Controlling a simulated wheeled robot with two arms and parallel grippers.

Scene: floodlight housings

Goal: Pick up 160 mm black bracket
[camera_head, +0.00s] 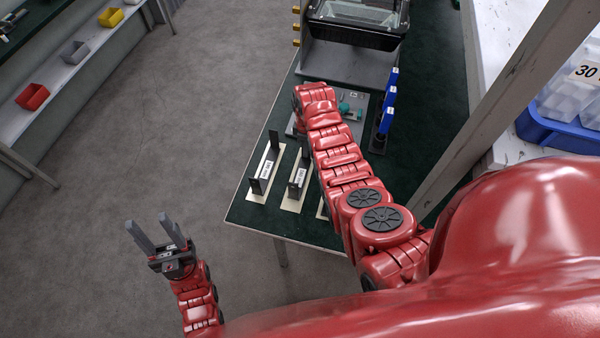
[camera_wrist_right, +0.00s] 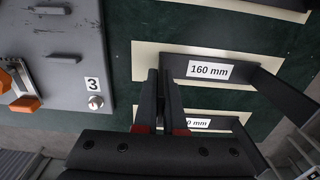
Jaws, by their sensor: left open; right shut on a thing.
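The 160 mm black bracket (camera_wrist_right: 225,72) lies on a cream strip in the right wrist view, its white label facing up. My right gripper (camera_wrist_right: 162,78) is shut on its left end; the exact contact is partly hidden by the fingers. A second labelled black bracket (camera_wrist_right: 212,123) lies just below it, partly covered by the gripper. In the head view, black brackets (camera_head: 266,168) (camera_head: 298,178) stand on cream strips at the table's left front, and my right arm hides the right gripper. My left gripper (camera_head: 147,220) is open and empty, left of the table.
A grey plate (camera_wrist_right: 70,60) marked 3 with an orange-handled clamp (camera_wrist_right: 20,90) lies beside the strips. A black floodlight housing (camera_head: 357,25) stands at the table's back. A metal post (camera_head: 490,115) rises at right.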

